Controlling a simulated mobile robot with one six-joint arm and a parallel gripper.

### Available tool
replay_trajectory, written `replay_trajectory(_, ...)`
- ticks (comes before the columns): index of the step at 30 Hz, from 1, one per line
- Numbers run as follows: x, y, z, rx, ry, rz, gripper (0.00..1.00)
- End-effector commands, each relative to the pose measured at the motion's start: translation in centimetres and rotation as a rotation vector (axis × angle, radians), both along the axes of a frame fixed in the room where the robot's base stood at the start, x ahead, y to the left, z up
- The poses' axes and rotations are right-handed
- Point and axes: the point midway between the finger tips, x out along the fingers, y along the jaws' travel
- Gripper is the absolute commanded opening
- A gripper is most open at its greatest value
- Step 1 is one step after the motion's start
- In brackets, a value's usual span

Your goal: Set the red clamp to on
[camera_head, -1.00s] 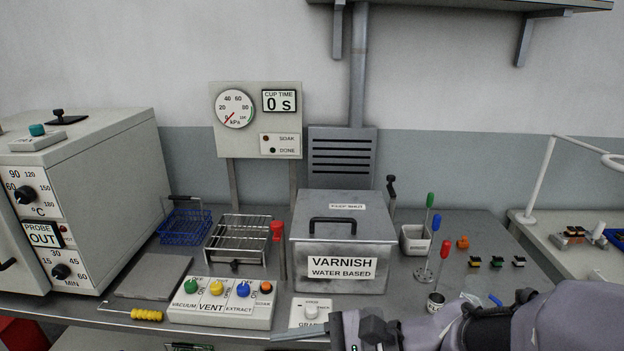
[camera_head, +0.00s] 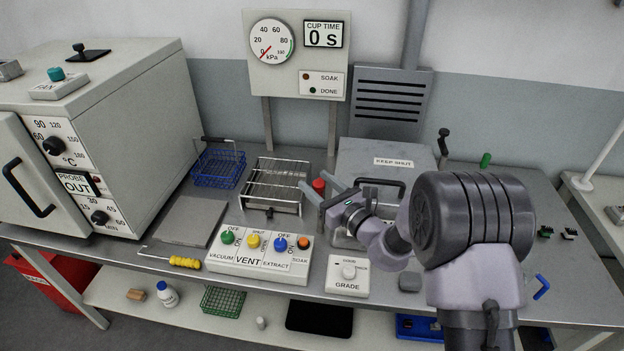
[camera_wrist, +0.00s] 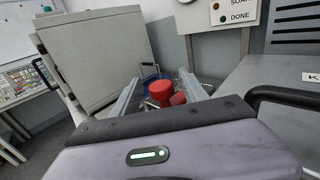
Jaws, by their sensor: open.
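The red clamp (camera_head: 319,186) is a small red-topped post beside the left front of the steel bath labelled KEEP SHUT (camera_head: 365,160). In the wrist view, the red clamp (camera_wrist: 161,91) shows as a round red cap with another red part at its right. My gripper (camera_head: 315,182) is open, with its two fingers pointing toward the clamp from the right. In the wrist view, the cap appears between the fingers of my gripper (camera_wrist: 158,77); nothing shows as gripped. I cannot tell whether a finger touches it. The clamp's lower part is hidden by my gripper.
A wire rack (camera_head: 275,184) stands just left of the clamp, with a blue basket (camera_head: 218,168) beyond it. The switch panel (camera_head: 258,262) and grade box (camera_head: 347,276) sit in front. The bath's black lid handle (camera_wrist: 262,97) is close on the right.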

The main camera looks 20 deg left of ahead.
Motion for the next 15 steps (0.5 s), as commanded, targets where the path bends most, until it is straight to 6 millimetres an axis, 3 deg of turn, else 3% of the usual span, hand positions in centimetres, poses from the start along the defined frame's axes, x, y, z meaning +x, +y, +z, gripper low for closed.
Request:
replay_trajectory(6, 1.3, 2.1, 0.0, -0.001, -0.001, 0.0, 0.52)
replay_trajectory(15, 1.4, 2.3, 0.0, -0.001, 0.0, 0.0, 0.5)
